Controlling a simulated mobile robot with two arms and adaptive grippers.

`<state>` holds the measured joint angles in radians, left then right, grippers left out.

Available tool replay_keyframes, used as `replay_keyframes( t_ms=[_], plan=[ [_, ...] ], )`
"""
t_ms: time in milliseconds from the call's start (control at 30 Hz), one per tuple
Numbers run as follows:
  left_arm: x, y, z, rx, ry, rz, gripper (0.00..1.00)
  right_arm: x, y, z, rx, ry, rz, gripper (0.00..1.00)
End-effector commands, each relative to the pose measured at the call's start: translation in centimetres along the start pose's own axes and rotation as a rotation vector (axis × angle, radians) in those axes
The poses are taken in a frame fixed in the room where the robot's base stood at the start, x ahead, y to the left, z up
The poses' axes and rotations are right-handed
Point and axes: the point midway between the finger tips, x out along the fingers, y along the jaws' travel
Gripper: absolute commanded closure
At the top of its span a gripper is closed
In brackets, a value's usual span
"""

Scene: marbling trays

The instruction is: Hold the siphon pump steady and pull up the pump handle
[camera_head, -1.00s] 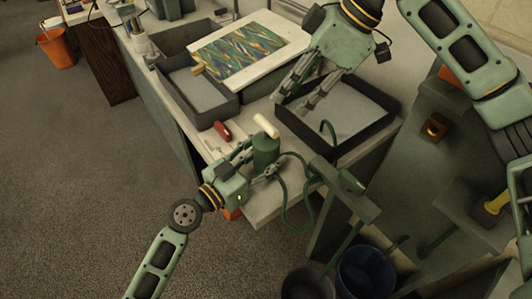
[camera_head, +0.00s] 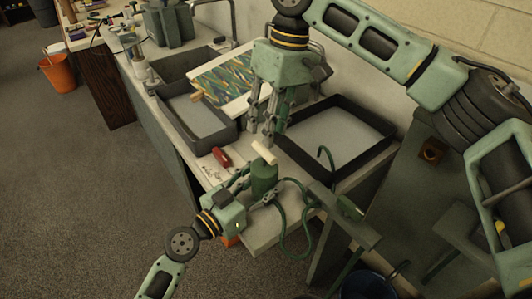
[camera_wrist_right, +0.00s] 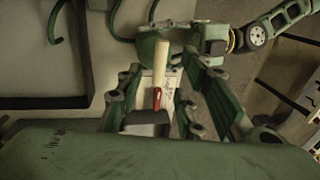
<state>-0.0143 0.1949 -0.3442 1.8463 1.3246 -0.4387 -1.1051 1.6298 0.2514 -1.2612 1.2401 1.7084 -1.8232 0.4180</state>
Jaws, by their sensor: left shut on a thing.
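The siphon pump (camera_head: 265,181) is a green upright cylinder at the counter's front corner, with a pale handle (camera_head: 264,152) on top. My left gripper (camera_head: 259,190) is shut on the pump body from the front left. My right gripper (camera_head: 261,136) points down just above the handle. In the right wrist view its fingers (camera_wrist_right: 166,88) are open and apart, with the pale handle (camera_wrist_right: 162,62) showing between them. I cannot tell whether they touch it. The pump's green body (camera_wrist_right: 148,45) is partly visible there. A green hose (camera_head: 283,228) loops from the pump.
A red-handled tool (camera_head: 221,157) lies left of the pump. A dark-rimmed tray (camera_head: 338,177) stands behind right, and another tray (camera_head: 235,136) behind left. A marbled sheet (camera_head: 222,82) lies on a white board at the back. An orange bucket (camera_head: 60,73) is on the floor.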

Motion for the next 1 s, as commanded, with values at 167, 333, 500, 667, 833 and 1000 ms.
replay_keyframes(
  t_ms=[167,333,500,667,833,1000],
  plan=[
    [0.0,0.0,0.0,0.000,0.000,0.000,0.82,3.9,0.0,0.1,-0.002,-0.002,0.000,0.66],
    [0.0,0.0,0.0,0.000,0.000,0.000,0.82,6.5,0.0,0.0,-0.001,0.000,0.000,0.66],
    [0.0,0.0,0.0,0.000,0.000,0.000,0.82,7.8,0.0,0.0,-0.002,0.002,-0.001,0.66],
    [0.0,0.0,0.0,0.000,0.000,0.000,0.82,8.1,0.0,0.0,-0.003,0.002,-0.001,0.66],
    [0.0,0.0,0.0,0.000,0.000,0.000,0.82,8.1,0.0,0.0,-0.003,0.002,-0.001,0.67],
    [0.0,0.0,0.0,0.000,0.000,0.000,0.82,8.0,0.0,0.0,-0.003,0.002,-0.001,0.82]
  ],
)
